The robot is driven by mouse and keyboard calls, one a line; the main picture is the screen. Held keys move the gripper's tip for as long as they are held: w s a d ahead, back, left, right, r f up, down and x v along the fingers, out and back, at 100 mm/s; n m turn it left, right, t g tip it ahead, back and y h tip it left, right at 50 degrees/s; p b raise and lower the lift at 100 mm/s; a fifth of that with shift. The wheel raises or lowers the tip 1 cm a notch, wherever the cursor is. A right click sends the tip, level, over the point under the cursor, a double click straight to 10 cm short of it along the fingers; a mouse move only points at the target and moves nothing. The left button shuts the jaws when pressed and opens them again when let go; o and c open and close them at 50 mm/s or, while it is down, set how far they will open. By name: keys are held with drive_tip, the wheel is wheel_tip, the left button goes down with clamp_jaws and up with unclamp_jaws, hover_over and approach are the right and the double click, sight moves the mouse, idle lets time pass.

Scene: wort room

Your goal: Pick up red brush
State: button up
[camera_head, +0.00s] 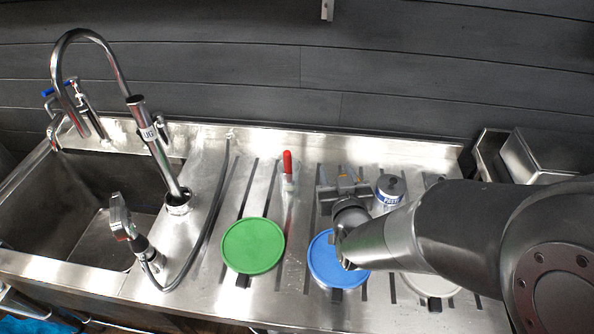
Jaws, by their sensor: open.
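A small red brush (288,164) stands upright near the back of the slotted steel drainboard (272,197). Only its red handle shows clearly; its lower end is hard to make out. My gripper (338,186) is to the right of the brush and apart from it, over the drainboard. Its jaws are open and nothing shows between them. My arm comes in from the right and hides part of the board.
A green lid (253,246) and a blue lid (340,262) lie on the board in front. A labelled metal can (389,190) stands right of my gripper. A sink (90,205) with a tall faucet (160,150) and a hose is at left. A dark panelled wall (230,75) rises behind.

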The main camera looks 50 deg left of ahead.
sight(285, 165)
drive_tip(key=s+a+f+n+g+y, duration=0.1)
drive_tip(key=s+a+f+n+y, duration=0.15)
drive_tip(key=s+a, duration=0.45)
drive_tip(key=a, duration=0.2)
drive_tip(key=shift+w+a+f+m, duration=0.15)
drive_tip(key=shift+a+f+m, duration=0.1)
drive_tip(key=shift+a+f, duration=0.15)
drive_tip(key=shift+w+x, duration=0.15)
drive_tip(key=shift+x, duration=1.25)
drive_tip(key=shift+w+x, duration=0.15)
drive_tip(key=shift+x, duration=1.2)
drive_tip(key=shift+d, duration=0.1)
clamp_jaws()
